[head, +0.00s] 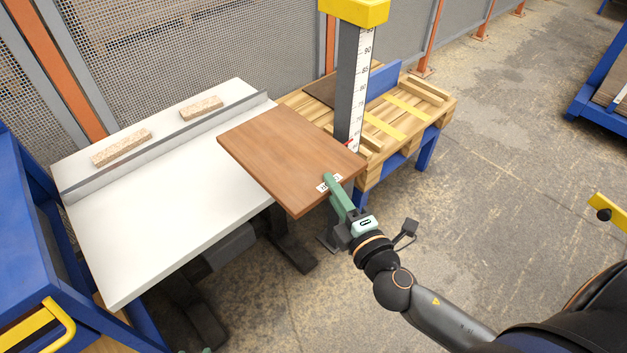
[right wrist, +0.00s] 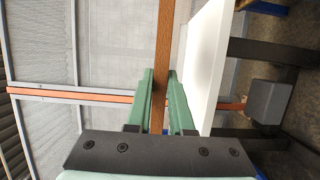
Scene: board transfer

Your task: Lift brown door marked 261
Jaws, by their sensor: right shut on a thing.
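The brown door (head: 280,155) is a flat wood-coloured board with a small white label near its right front edge; the number is too small to read for sure. My right gripper (head: 329,180) is shut on the door's edge beside the label. In the right wrist view the door (right wrist: 163,50) shows edge-on as a thin brown strip between the green fingers (right wrist: 160,100). The door lies level, partly over the right end of the white table (head: 150,215); in the right wrist view a gap shows between it and the white top. My left gripper is not in view.
Two light blocks (head: 121,147) lie behind the grey fence (head: 165,146) on the white table. A measuring post (head: 350,90) with a yellow top stands close behind the door. A wooden pallet (head: 405,115) is behind it. Open floor (head: 500,160) lies to the right.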

